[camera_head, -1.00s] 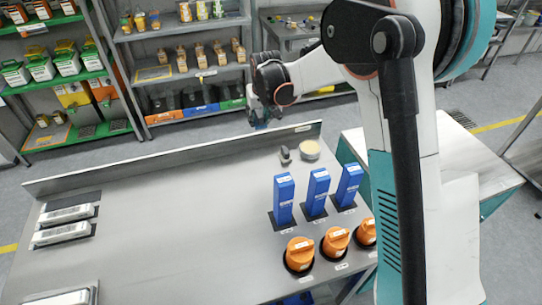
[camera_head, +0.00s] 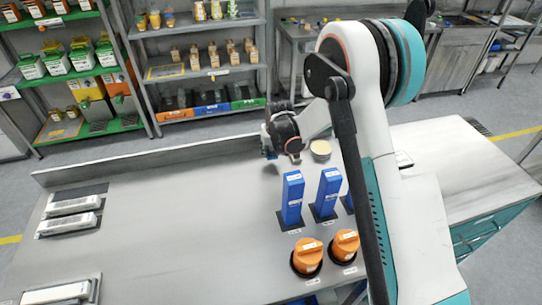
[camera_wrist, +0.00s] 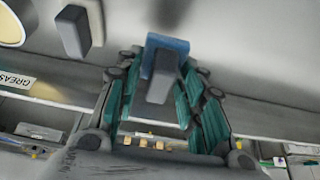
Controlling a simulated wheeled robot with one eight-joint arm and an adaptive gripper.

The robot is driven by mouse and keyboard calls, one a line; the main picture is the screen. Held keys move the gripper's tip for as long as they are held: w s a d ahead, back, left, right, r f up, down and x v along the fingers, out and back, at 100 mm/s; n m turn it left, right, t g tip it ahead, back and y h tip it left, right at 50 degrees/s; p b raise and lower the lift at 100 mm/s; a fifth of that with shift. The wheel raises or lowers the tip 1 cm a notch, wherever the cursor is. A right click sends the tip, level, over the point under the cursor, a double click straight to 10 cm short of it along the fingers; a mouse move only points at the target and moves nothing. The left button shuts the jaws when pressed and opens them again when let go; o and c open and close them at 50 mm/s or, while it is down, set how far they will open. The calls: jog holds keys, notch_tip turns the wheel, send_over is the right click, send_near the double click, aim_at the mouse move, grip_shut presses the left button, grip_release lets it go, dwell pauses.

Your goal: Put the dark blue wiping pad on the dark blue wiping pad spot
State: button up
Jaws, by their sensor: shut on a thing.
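My gripper (camera_wrist: 158,88) is shut on the grey handle (camera_wrist: 160,88) of a blue wiping pad (camera_wrist: 168,44) in the wrist view. In the head view my gripper (camera_head: 270,148) is over the far part of the steel bench, left of a round beige-topped item (camera_head: 320,149). A small blue part of the pad (camera_head: 270,154) shows below it. Whether the pad touches the bench cannot be told. No marked dark blue pad spot can be made out. A separate grey block (camera_wrist: 76,30) lies to the left in the wrist view.
Blue upright boxes (camera_head: 292,198) and orange-capped items (camera_head: 307,256) stand on the right of the steel bench (camera_head: 180,220). White packs (camera_head: 70,204) lie at the left. A raised rim (camera_head: 150,160) runs along the back. The bench middle is clear.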

aim_at(271, 155)
jog(key=shift+f+b, duration=0.3)
jog(key=shift+f, duration=1.5)
jog(key=shift+f, duration=0.1)
jog(key=o, duration=1)
